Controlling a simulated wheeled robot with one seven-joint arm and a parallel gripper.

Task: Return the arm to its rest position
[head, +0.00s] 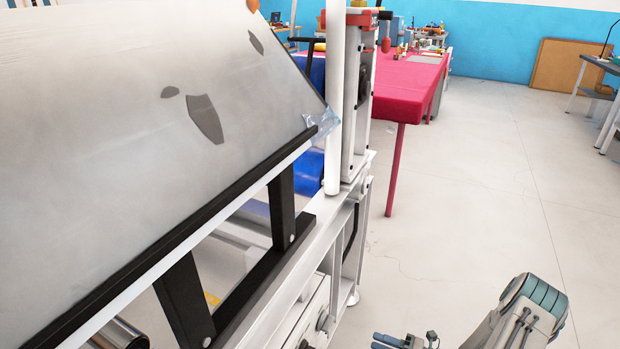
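My arm (530,306) shows at the bottom right, a grey and teal link rising from the lower edge over the pale floor. A small grey-blue part (404,341) at the bottom edge, left of that link, looks like the end of my arm with my gripper. It is cut off by the frame, so its fingers and anything between them are hidden. No contact with the machine shows.
A large machine with a tilted grey panel (100,120) and white frame (345,220) fills the left. Blue rollers (309,170) sit behind it. A red table (415,88) stands beyond. A workbench (600,75) is at far right. The floor (500,200) at right is clear.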

